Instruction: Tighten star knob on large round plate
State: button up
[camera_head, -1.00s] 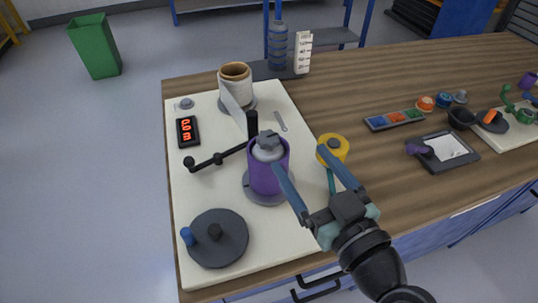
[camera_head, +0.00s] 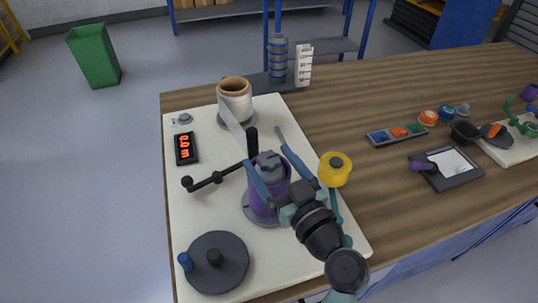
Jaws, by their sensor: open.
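A grey star-shaped knob (camera_head: 267,161) sits on top of an upright purple roller (camera_head: 262,192). The roller stands on a round grey plate (camera_head: 257,216) on the cream board. My gripper (camera_head: 267,156) is open, with one blue finger left of the knob and one right of it in the picture. I cannot tell whether the fingers touch the knob or are above it. The gripper body and the fingers hide part of the roller's right side. A larger dark round disc (camera_head: 229,276), with a black centre knob and a blue handle, lies at the board's front left.
A cream roll (camera_head: 235,101) stands at the board's back, its white strip running toward the roller. A black crank arm (camera_head: 215,179) reaches in from the left. A yellow round piece (camera_head: 334,169) is close right of my gripper. A red-digit display (camera_head: 186,149) lies at left.

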jog(key=shift+w+a, duration=0.3)
jog(key=shift+w, duration=0.1)
jog(key=shift+c, duration=0.2)
grip_shut()
jog(key=c, duration=1.3)
grip_release()
